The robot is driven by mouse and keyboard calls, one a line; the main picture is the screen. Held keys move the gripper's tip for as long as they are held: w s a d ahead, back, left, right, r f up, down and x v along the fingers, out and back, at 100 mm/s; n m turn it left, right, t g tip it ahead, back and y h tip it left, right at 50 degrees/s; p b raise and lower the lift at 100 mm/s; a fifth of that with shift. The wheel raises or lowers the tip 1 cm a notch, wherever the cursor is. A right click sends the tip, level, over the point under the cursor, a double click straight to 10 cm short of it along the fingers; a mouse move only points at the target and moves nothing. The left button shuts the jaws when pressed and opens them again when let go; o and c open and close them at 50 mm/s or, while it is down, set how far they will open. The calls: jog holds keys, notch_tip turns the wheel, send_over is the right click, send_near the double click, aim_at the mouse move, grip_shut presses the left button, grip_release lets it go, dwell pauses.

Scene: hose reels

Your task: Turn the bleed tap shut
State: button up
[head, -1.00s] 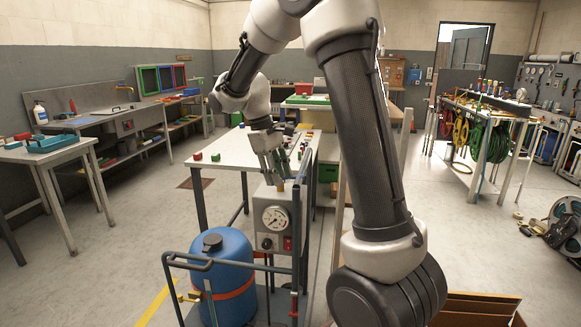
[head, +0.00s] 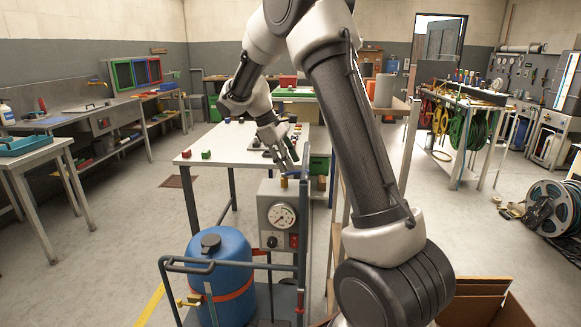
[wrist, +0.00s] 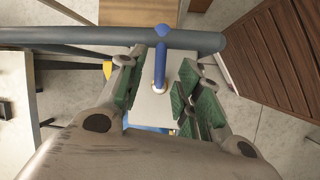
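A blue tap lever (wrist: 160,62) on a pale metal stem stands up from a light grey box top in the wrist view. I take it as the bleed tap. It lies between the fingers of my gripper (wrist: 156,82), which are apart, with gaps visible on both sides. In the head view my gripper (head: 288,168) is just above the grey gauge box (head: 266,222), near a brass fitting (head: 284,182). The fingers partly hide the box top there.
A blue tank (head: 222,262) with a yellow-handled valve (head: 190,301) stands left of the box. A dark rail (wrist: 70,37) crosses behind the lever. A white-topped table (head: 215,143) is behind, and a brown slatted crate (wrist: 268,60) is to the right.

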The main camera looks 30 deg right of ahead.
aim_at(295, 173)
jog(key=shift+x, duration=1.15)
jog(key=shift+c, duration=0.4)
